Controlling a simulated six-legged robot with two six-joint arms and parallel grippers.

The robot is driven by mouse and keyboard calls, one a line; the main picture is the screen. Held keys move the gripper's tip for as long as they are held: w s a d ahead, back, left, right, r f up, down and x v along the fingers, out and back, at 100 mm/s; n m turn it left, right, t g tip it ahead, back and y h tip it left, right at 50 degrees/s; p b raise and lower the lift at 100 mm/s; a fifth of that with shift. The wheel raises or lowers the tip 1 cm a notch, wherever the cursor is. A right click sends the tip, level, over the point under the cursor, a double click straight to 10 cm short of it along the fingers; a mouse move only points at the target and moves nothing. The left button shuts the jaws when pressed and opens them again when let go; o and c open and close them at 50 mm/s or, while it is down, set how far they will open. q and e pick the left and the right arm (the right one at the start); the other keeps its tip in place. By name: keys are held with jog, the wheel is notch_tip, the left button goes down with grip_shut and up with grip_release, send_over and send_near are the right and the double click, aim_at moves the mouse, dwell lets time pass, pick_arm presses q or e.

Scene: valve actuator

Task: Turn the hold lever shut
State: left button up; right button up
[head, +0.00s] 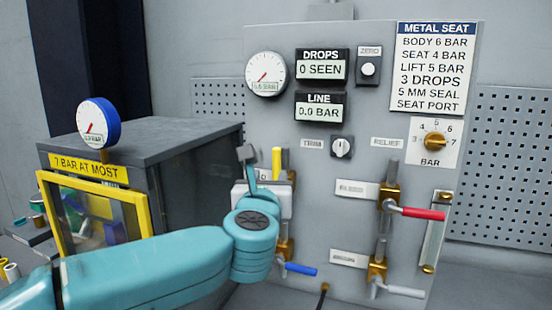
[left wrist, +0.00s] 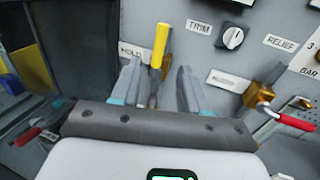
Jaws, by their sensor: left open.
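In the left wrist view the yellow handle (left wrist: 161,42) stands beside the partly hidden HOLD label (left wrist: 130,51). My left gripper (left wrist: 158,70) is open, one finger on each side of the lever's line, with gaps on both sides. In the head view my left gripper (head: 262,165) is in front of the lever and hides its lower part. I cannot tell how deep the lever sits between the fingers. My right gripper is not in view.
To the right are a red lever (head: 422,213) and a white lever (head: 405,291); a blue lever (head: 300,269) is below. The TRIM knob (head: 342,147) is above right. A grey cabinet (head: 185,140) with a yellow-framed window stands left. The line display (head: 320,107) reads 0.0 bar.

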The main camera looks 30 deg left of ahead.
aim_at(277, 159)
pick_arm(q)
jog(key=p+x, duration=0.5)
jog(key=x, duration=0.8)
jog(key=shift+w, duration=0.6)
jog(key=shift+w+a, duration=0.1)
jog(key=shift+a, duration=0.1)
jog(key=shift+f, duration=0.1)
grip_shut()
